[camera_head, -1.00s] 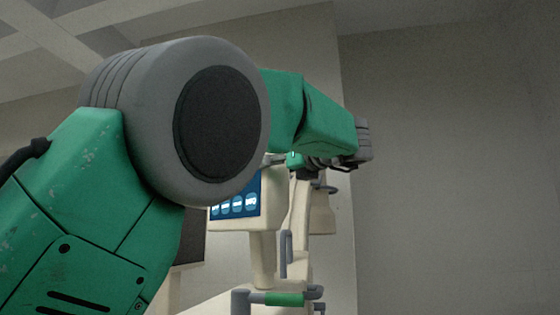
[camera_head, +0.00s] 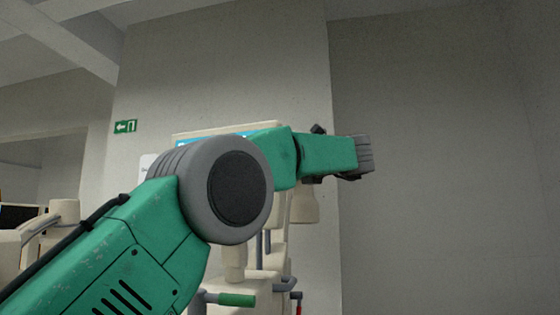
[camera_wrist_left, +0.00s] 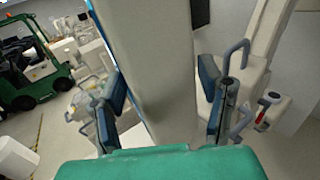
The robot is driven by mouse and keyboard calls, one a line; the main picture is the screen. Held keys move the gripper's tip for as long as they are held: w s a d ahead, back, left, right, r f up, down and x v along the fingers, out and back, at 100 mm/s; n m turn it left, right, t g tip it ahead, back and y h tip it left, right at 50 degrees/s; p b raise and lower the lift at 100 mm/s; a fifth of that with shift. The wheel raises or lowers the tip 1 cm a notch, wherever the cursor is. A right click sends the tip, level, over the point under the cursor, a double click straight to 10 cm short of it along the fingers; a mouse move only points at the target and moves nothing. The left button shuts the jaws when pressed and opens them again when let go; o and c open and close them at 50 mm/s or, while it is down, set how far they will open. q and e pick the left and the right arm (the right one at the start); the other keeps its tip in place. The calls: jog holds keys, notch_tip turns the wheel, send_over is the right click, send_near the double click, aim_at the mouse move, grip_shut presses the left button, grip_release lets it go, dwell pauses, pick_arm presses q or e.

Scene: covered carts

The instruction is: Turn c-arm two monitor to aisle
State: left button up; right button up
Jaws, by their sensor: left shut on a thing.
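The c-arm monitor (camera_head: 228,130) has a cream case, and part of its blue screen shows along the top in the head view. My green arm hides most of it. In the left wrist view the monitor's cream case (camera_wrist_left: 155,60) fills the middle. My left gripper (camera_wrist_left: 162,105) has its blue-padded fingers on both sides of the case and is shut on it. In the head view the fingers are hidden behind my arm. My right gripper is in neither view.
A cart handle with a green grip (camera_head: 237,299) sits below my arm. A green forklift-like vehicle (camera_wrist_left: 38,80) and white items stand at left in the wrist view. A green exit sign (camera_head: 125,126) hangs on the wall. The right side is bare wall.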

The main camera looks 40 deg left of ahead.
pick_arm(q)
jog(key=shift+w+a+f, duration=0.15)
jog(key=shift+w, duration=0.9)
grip_shut()
jog(key=shift+w+p, duration=0.3)
jog(key=shift+a, duration=0.1)
jog(key=o, duration=1.2)
grip_release()
jog(key=shift+s, duration=0.1)
jog(key=o, duration=0.3)
jog(key=shift+s+a+f, duration=0.1)
jog(key=shift+a, duration=0.2)
jog(key=shift+o, duration=0.2)
jog(key=shift+a, duration=0.2)
